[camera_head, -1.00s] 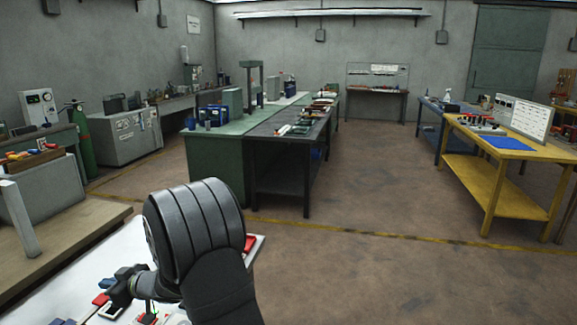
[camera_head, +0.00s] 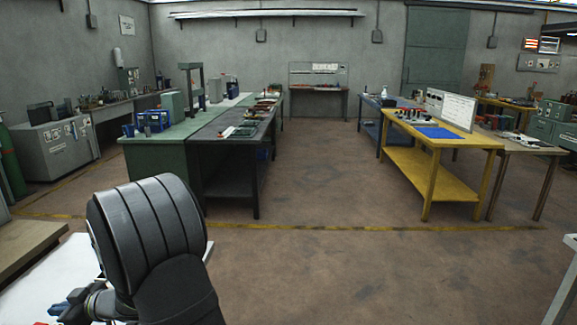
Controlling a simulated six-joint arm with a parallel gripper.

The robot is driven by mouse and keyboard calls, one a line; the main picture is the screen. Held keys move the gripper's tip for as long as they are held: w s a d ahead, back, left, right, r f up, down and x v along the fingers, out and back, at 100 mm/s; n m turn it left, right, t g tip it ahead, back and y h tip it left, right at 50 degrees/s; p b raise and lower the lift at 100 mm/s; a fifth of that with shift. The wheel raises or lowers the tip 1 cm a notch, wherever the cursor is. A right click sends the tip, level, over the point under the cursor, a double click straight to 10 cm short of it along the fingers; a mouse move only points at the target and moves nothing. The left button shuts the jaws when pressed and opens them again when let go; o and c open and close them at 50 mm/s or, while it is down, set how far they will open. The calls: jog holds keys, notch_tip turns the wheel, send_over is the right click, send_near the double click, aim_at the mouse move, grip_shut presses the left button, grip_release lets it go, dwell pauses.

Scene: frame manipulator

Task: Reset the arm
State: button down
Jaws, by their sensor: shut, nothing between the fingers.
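My arm's large black ribbed joint stands at the lower left of the head view and hides much of what lies behind it. Part of my gripper (camera_head: 70,308) shows at the bottom left edge of the picture, over or beside a white tabletop (camera_head: 40,275). It is small and partly cut off, and I see nothing held in it. It is shut and empty.
A green bench (camera_head: 160,165) and a dark bench (camera_head: 230,150) stand ahead. A yellow table (camera_head: 440,185) with a blue mat is at the right. The brown floor (camera_head: 310,270) between them is clear. A brown wooden top (camera_head: 25,250) is at far left.

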jog(key=x, duration=0.8)
jog(key=w+d+m, duration=0.2)
jog(key=w+d, duration=0.1)
jog(key=d, duration=0.7)
jog(key=s+a+n, duration=0.2)
jog(key=s+a, duration=0.1)
jog(key=a, duration=0.6)
jog(key=v, duration=0.9)
jog(key=w+a+r+m+t+h, duration=0.45)
jog(key=w+r+m+t, duration=0.35)
jog(key=r+m, duration=0.3)
jog(key=s+d+r+m+g+h, duration=0.2)
jog(key=s+r+m+g+h, duration=0.2)
jog(key=s+r, duration=0.5)
jog(key=s+m+h, duration=0.2)
jog(key=s, duration=0.1)
jog(key=shift+s+d+m, duration=0.2)
jog(key=shift+s+m, duration=0.2)
